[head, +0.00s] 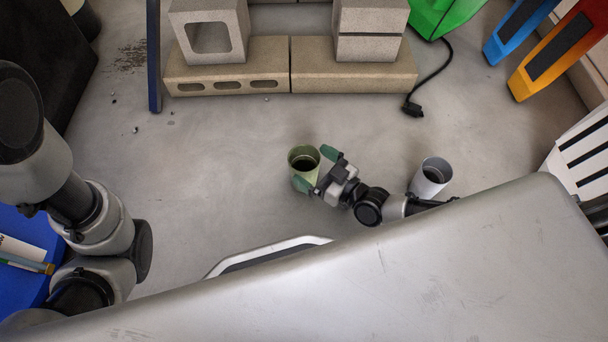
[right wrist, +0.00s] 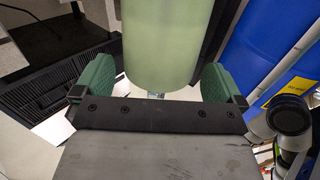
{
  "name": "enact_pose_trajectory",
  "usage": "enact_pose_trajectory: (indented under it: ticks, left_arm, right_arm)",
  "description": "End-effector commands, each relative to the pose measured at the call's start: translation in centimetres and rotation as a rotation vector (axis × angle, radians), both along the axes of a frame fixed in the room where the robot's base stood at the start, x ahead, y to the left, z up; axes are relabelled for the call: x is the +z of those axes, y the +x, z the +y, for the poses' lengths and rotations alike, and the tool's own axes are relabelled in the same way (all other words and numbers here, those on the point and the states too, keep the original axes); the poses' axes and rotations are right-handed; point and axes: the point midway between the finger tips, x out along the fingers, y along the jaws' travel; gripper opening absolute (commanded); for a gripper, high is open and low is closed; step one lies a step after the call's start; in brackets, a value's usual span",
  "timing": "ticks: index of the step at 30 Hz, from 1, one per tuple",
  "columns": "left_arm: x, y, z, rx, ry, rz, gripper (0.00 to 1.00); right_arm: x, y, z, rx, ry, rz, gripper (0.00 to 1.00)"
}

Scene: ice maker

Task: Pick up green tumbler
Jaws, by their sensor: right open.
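The green tumbler (head: 303,158) stands upright on the grey floor near the middle of the head view, its open top facing up. My right gripper (head: 316,169) is open, with one green fingertip on each side of the tumbler. In the right wrist view, the pale green tumbler (right wrist: 168,45) fills the space between the two green fingers, with small gaps showing on both sides. My left arm shows at the left of the head view, but its gripper is out of sight.
A grey cup (head: 432,177) stands to the right, beside my right arm. Concrete blocks (head: 230,78) lie behind the tumbler, with a black cable (head: 440,78) at their right. A blue object (head: 25,235) is at lower left. The floor left of the tumbler is mostly clear.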

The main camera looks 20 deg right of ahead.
Motion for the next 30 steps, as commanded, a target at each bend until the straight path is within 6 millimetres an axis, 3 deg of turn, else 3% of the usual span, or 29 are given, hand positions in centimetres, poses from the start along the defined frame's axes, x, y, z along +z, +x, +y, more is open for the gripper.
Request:
enact_pose_trajectory:
  ticks: [3,12,22,30]
  left_arm:
    - [-1.00,0.01,-0.01,0.000,0.000,0.000,0.43]
    - [-0.92,0.03,-0.01,0.000,0.000,0.001,0.43]
    - [-0.92,0.05,-0.01,0.000,0.000,0.002,0.43]
    - [-0.85,0.09,0.00,0.001,0.001,0.003,0.43]
  right_arm:
    - [-0.21,1.10,0.72,0.000,0.001,-0.001,1.00]
    - [0.04,1.37,0.90,0.000,-0.002,0.000,0.98]
    - [0.01,1.34,0.87,0.000,-0.002,0.001,0.48]
    - [0.10,1.33,0.87,0.000,-0.001,0.000,0.45]
